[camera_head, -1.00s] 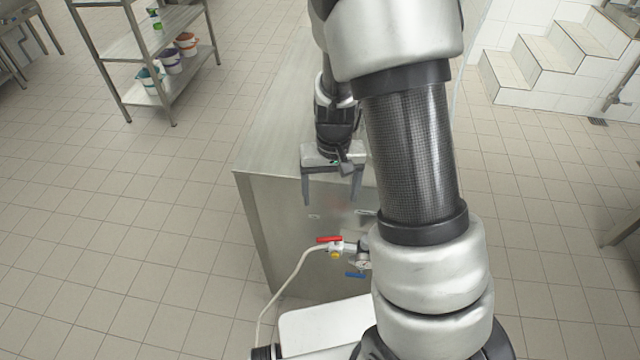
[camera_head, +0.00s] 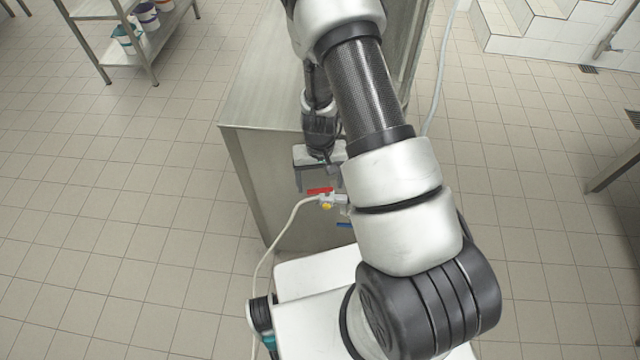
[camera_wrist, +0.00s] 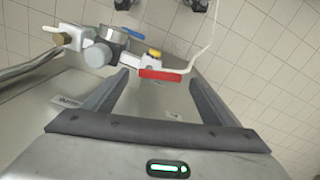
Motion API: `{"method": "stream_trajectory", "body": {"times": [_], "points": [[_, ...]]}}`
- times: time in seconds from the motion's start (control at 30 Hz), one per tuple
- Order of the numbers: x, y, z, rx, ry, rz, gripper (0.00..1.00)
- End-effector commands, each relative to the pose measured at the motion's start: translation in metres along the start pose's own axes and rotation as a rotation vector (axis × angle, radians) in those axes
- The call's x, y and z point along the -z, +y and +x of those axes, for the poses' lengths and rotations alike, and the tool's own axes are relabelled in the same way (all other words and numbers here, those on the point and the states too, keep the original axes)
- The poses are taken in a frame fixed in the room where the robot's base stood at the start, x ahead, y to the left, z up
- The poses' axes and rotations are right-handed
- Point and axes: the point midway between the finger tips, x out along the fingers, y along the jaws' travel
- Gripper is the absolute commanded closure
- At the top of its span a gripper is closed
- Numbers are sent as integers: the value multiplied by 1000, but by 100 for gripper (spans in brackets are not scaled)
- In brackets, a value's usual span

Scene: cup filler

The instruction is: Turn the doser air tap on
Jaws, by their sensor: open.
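A tap with a red lever (camera_head: 320,191) stands out from the steel cabinet's end face, with a yellow part and a pale hose on it. The red lever (camera_wrist: 160,75) lies crosswise in the wrist view. My gripper (camera_head: 321,180) is open and empty, just above the lever in the head view. In the wrist view my gripper (camera_wrist: 158,78) has its fingers spread, with the lever showing between and just beyond the tips; contact cannot be told. A blue lever (camera_wrist: 133,33) sits on the same pipework beside a round gauge (camera_wrist: 111,45). My arm hides part of the pipework in the head view.
The steel cabinet (camera_head: 262,105) has a flat, bare top. A shelf rack (camera_head: 150,60) with buckets stands at the upper left. White tiled steps (camera_head: 520,30) are at the upper right. The tiled floor (camera_head: 130,200) to the left is clear.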

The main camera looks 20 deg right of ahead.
Motion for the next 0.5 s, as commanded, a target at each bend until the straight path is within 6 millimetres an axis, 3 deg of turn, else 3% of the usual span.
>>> {"method": "stream_trajectory", "body": {"times": [0.17, 0.43, 0.5], "points": [[0, 0, 13, 1, -1, 0, 22], [0, 0, 14, 1, 0, 0, 22], [0, 0, 14, 1, 0, 0, 30]]}}
